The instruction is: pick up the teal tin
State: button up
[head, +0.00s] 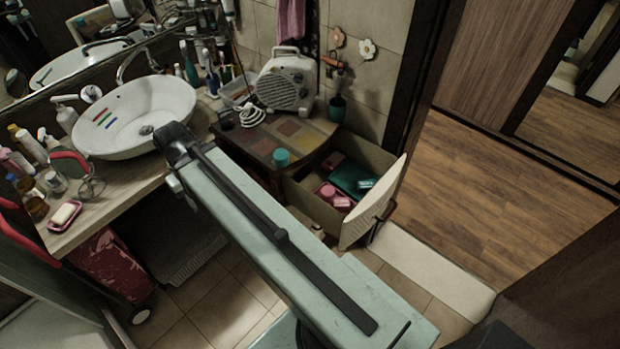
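The teal tin (281,157) is a small round tin standing on the front edge of the patterned top of a low cabinet (262,140), right of the basin. Nothing covers it in the head view. My pale green arm reaches from the lower right up to the dark joint near the basin, passing just in front of the cabinet. No fingers of my gripper can be made out.
A white heater (286,82) and a coiled white cord stand behind the tin. Below it, an open drawer (354,230) holds pink and teal things. Left are the basin (135,115) and a counter (110,190) with several bottles. Wooden floor (460,190) is clear at right.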

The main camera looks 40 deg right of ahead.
aim_at(281, 156)
jog(key=z, duration=2.45)
jog(key=k, duration=0.75)
jog(key=u, duration=0.95)
jog(key=i, duration=1)
